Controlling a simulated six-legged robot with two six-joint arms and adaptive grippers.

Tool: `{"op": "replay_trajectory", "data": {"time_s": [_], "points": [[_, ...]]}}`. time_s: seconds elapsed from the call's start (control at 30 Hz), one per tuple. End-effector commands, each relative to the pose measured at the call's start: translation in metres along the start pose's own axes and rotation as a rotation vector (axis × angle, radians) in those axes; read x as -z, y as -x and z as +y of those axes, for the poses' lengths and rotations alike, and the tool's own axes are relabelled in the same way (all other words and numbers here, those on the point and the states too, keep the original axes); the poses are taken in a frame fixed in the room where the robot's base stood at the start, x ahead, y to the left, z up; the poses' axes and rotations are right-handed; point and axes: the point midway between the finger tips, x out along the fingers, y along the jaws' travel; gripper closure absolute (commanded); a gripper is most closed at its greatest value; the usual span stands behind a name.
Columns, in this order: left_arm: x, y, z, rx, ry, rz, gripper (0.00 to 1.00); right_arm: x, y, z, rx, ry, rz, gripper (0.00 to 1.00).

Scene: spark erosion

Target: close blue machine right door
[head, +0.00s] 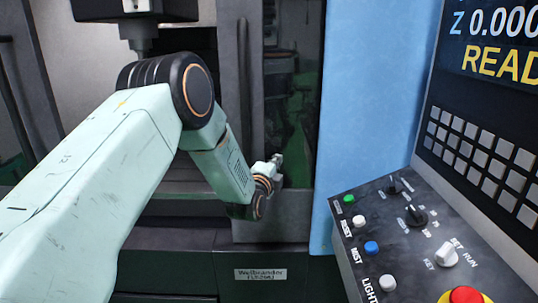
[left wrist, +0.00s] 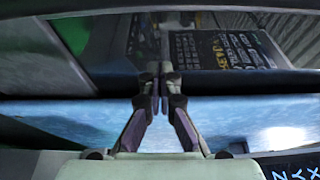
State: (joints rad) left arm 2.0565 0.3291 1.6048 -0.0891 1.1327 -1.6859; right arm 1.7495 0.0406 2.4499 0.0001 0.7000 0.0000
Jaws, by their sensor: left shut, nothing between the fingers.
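The blue machine's right door (head: 229,110) is a grey-framed panel with a dark window and an upright bar handle (head: 243,75). It stands beside the blue housing (head: 370,100), and the machine's interior is open to its left. My left gripper (head: 277,162) is in front of the door's lower window, to the right of the handle. Whether it touches the door cannot be told. In the left wrist view its fingers (left wrist: 160,84) are together and empty, in front of a dark edge and reflecting glass (left wrist: 200,45). My right gripper is not in view.
A control panel with buttons, knobs and a red stop button (head: 466,296) juts out at the right, below a screen (head: 500,40). A dark machine head (head: 135,10) hangs at the top left. The machine's dark lower front (head: 190,262) lies below the door.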

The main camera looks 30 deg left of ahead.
Motion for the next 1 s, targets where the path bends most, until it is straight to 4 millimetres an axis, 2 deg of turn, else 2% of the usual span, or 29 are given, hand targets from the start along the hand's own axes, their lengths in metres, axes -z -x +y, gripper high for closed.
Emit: {"op": "replay_trajectory", "data": {"time_s": [0.2,0.4,0.6,1.0], "points": [[0.001,-0.029,0.001,0.0,0.0,-0.001,1.0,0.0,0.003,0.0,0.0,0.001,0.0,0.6],[-0.001,-0.049,0.0,-0.002,0.001,-0.003,1.0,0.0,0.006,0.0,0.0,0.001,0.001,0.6],[-0.027,-0.038,-0.002,-0.002,0.003,-0.004,1.0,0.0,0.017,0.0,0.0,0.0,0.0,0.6],[-0.036,-0.034,0.001,-0.003,0.003,-0.003,1.0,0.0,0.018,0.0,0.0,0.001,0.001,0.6]]}}
